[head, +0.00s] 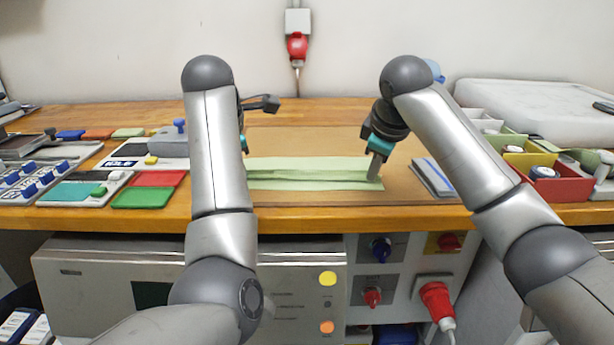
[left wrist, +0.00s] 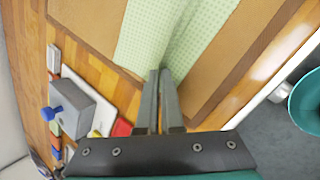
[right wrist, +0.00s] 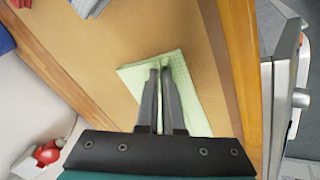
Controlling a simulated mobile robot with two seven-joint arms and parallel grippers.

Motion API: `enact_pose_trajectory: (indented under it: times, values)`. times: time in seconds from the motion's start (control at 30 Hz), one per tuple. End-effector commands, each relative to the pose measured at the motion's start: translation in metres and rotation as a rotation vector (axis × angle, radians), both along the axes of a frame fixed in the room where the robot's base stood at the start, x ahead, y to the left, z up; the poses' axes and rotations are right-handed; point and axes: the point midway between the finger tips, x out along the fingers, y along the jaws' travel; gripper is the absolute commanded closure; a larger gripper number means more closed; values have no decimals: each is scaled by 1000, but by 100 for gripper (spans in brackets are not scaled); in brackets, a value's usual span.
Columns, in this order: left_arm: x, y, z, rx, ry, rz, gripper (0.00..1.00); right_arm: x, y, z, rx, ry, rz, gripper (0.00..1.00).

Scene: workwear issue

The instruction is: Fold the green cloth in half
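The green cloth (head: 300,164) lies on a brown mat on the workbench, with a raised ridge running lengthwise along its middle. My right gripper (head: 376,170) points down at the cloth's right end. In the right wrist view, its fingers (right wrist: 160,66) are close together with cloth pinched at their tips. My left gripper is mostly hidden behind my left arm in the head view. In the left wrist view, its fingers (left wrist: 160,73) are close together at the cloth's other end (left wrist: 150,30), with the tips on the ridge.
The brown mat (head: 330,140) is clear behind the cloth. Red and green trays (head: 143,197) and a grey block with a blue knob (head: 172,143) stand left.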

Motion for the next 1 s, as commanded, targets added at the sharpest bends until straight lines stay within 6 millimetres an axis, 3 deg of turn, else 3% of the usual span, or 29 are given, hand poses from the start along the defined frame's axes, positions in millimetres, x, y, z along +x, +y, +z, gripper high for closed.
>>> enact_pose_trajectory:
  times: [0.17, 0.63, 0.77, 1.0]
  values:
    - [0, 2, -1, 2, 3, 4, 100, 0, -2, 0, -3, 1, -5, 100]
    - [0, 0, -1, 0, 4, 1, 46, 0, 0, 0, -2, 1, -1, 45]
    - [-1, 0, 4, -1, 3, 0, 45, -1, 0, 5, 0, 1, 0, 45]
    - [-7, 0, 42, -1, -1, 0, 45, -6, 1, 42, 0, -3, 1, 45]
